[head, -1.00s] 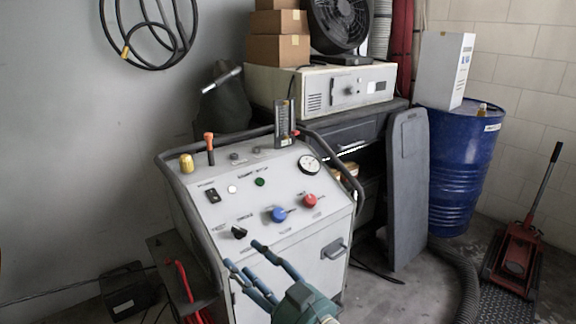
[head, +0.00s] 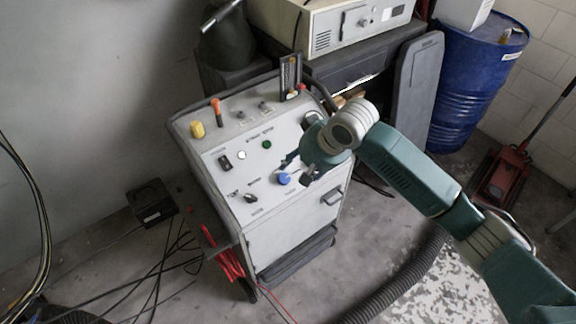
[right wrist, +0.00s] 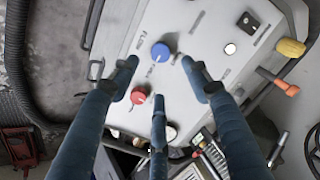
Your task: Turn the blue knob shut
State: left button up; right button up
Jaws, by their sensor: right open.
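The blue knob (head: 284,179) is on the sloping white top panel of the wheeled machine (head: 280,225). Its pointer shows on the right side, partly by my fingers. In the right wrist view the blue knob (right wrist: 161,51) appears between and just beyond my spread fingertips. My right gripper (head: 298,168) is open and empty, pointing down over the panel, close to the knob; I cannot tell whether it touches. In the wrist view its three fingers (right wrist: 158,75) are apart. The red knob (right wrist: 138,96) is beside the blue one, hidden in the head view by my gripper. My left gripper is out of view.
A yellow knob (head: 197,129) and an orange-handled lever (head: 216,110) stand at the panel's back left. A dark handrail edges the panel. A blue drum (head: 470,90) and a grey hose (head: 400,285) are to the right.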

aim_at(285, 178)
jog(key=p+x, duration=0.1)
jog(key=x, duration=0.9)
jog(key=c, duration=1.1)
